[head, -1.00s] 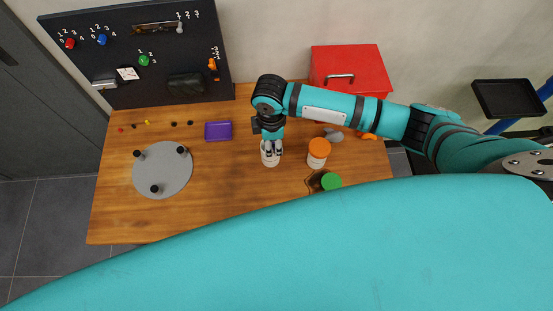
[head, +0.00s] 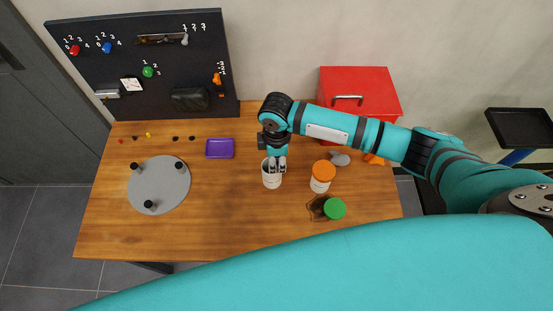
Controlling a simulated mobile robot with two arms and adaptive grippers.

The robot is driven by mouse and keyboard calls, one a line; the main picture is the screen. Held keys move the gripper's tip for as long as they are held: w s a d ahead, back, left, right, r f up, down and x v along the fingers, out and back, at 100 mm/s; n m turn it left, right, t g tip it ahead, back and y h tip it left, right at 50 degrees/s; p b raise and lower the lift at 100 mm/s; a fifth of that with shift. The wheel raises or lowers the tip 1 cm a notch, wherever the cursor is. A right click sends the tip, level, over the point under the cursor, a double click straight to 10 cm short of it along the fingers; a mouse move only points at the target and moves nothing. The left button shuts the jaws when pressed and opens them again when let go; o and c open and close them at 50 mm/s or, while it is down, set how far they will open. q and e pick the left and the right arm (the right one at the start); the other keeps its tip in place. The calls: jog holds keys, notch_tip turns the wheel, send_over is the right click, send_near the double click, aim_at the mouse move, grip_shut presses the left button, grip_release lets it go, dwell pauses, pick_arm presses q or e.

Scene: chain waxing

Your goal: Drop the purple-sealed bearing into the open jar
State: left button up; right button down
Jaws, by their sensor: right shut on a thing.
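The open jar (head: 272,181) is a white cup-like container standing upright near the middle of the wooden table. My right gripper (head: 277,168) points down at the jar's mouth, its fingertips over or just inside the rim; I cannot tell which. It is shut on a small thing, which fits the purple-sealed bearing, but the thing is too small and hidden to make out. No purple-sealed bearing can be made out among the small parts on the table. My left gripper is not in view.
A purple tray (head: 220,149) and a grey disc (head: 158,187) with black knobs lie left. Small coloured parts (head: 149,135) lie at the back left. A red toolbox (head: 375,85) stands behind.

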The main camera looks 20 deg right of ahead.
aim_at(277, 163)
jog(key=c, duration=0.9)
grip_release()
jog(key=shift+r, duration=0.2)
notch_tip(277, 163, up, 12)
jog(key=shift+f, duration=0.15)
